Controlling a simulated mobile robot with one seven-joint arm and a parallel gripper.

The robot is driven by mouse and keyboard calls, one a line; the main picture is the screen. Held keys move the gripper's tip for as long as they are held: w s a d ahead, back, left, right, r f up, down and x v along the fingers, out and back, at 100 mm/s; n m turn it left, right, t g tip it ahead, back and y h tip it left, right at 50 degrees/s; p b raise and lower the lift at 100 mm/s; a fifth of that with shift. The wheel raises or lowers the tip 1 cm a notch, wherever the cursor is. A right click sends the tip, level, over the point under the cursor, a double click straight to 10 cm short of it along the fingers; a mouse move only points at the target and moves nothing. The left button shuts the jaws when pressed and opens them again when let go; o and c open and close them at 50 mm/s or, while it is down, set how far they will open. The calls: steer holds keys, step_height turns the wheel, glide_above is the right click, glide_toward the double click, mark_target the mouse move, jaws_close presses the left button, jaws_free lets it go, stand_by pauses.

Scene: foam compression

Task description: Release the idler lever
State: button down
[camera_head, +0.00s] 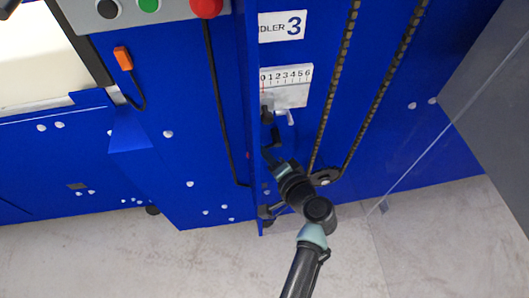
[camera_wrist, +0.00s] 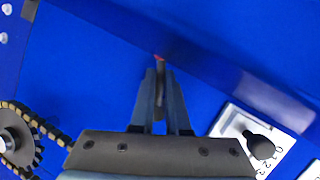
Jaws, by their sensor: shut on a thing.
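The blue machine carries a white label reading 3 (camera_head: 282,27) and a white number scale (camera_head: 290,76). My gripper (camera_head: 270,156) is at the machine's blue panel, below the scale. In the wrist view my gripper (camera_wrist: 160,88) is shut on a narrow dark lever (camera_wrist: 160,65) with a red tip, which I take to be the idler lever. A black knob (camera_wrist: 260,147) stands beside the scale (camera_wrist: 232,122) in the wrist view, apart from the fingers.
Two chains (camera_head: 334,85) run down the panel right of the scale to a sprocket (camera_head: 322,177). The sprocket also shows in the wrist view (camera_wrist: 14,136). A red button (camera_head: 206,7) and a green button (camera_head: 149,5) sit at top left. A clear panel (camera_head: 445,135) stands at right.

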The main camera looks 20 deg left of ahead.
steer(key=shift+r+m+y+b, duration=0.5)
steer(key=shift+m+y, duration=0.2)
steer(key=shift+m, duration=0.2)
steer(key=c, duration=1.2)
jaws_free()
steer(key=shift+s, duration=0.1)
steer(key=p+v, duration=0.1)
steer(key=v, duration=1.2)
steer(key=shift+r, duration=0.1)
